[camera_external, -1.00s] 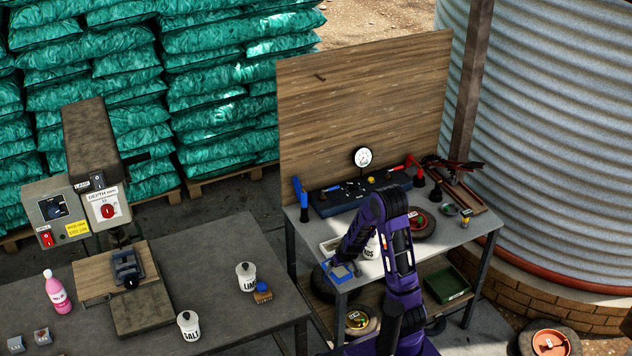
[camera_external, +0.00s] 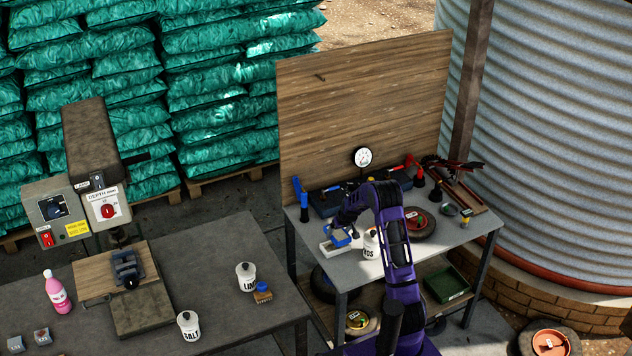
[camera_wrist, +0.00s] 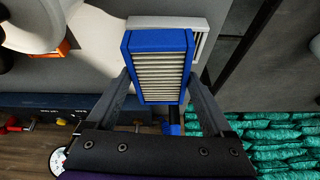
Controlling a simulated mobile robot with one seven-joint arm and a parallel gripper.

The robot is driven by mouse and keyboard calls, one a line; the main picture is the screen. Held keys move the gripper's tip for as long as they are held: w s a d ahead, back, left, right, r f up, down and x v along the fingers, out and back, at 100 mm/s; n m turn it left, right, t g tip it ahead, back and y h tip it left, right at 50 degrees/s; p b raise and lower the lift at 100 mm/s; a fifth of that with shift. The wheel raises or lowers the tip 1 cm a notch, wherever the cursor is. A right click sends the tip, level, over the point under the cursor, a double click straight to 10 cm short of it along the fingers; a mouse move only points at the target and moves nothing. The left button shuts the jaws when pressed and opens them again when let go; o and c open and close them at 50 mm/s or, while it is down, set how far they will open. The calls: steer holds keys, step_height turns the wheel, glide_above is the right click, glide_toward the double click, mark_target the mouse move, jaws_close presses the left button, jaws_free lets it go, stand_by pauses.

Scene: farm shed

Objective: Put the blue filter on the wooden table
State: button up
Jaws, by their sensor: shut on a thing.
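The blue filter (camera_wrist: 159,72) has a blue frame and pale pleats. My gripper (camera_wrist: 160,88) is shut on it, with one finger along each side. In the external view the filter (camera_external: 338,239) shows at the end of my gripper (camera_external: 343,228), over the left part of the grey workbench (camera_external: 352,279). In the wrist view a light grey edge shows behind the filter. The workbench has a wooden backboard (camera_external: 360,110).
A white canister (camera_external: 370,245) stands close right of my gripper. Blue-handled tools (camera_external: 301,200), a dial gauge (camera_external: 363,157) and a round brown disc (camera_external: 421,222) are also there.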

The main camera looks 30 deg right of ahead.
steer(key=w+d+r, duration=0.1)
steer(key=w+d, duration=0.8)
steer(key=d, duration=0.4)
steer(key=shift+m+h, duration=0.3)
steer(key=shift+m, duration=0.1)
steer(key=shift+w+f+b, duration=0.2)
steer(key=shift+f+b, duration=1.1)
steer(key=shift+f, duration=1.85)
steer(key=shift+f+b, duration=0.5)
steer(key=shift+f, duration=0.1)
